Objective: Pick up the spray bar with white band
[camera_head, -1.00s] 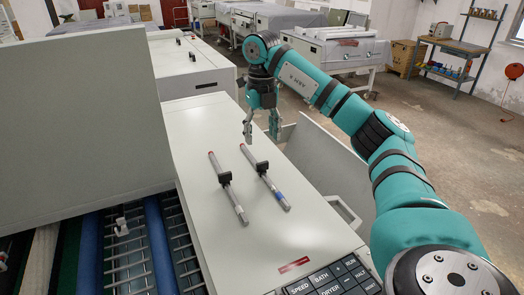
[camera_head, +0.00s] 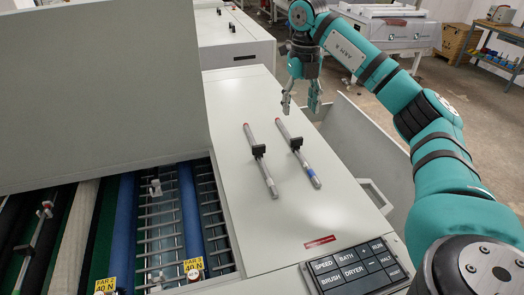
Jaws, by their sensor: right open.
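Two grey spray bars, each with a red tip at the far end and a black clip at mid-length, lie side by side on the light cabinet top (camera_head: 265,225). The right spray bar (camera_head: 307,167) has a blue band near its near end. The left spray bar (camera_head: 266,174) shows no blue band; a pale band near its near end is too small to confirm. My right gripper (camera_head: 300,106) is open and empty, pointing down just beyond and right of the bars' far ends, apart from both. My left gripper is not in view.
A raised grey cover (camera_head: 95,95) stands at the left. Below it are the open processor's rollers and racks (camera_head: 175,225). A button panel (camera_head: 355,272) is at the near end. A pale open panel (camera_head: 350,140) and a handle (camera_head: 376,195) are at the right side.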

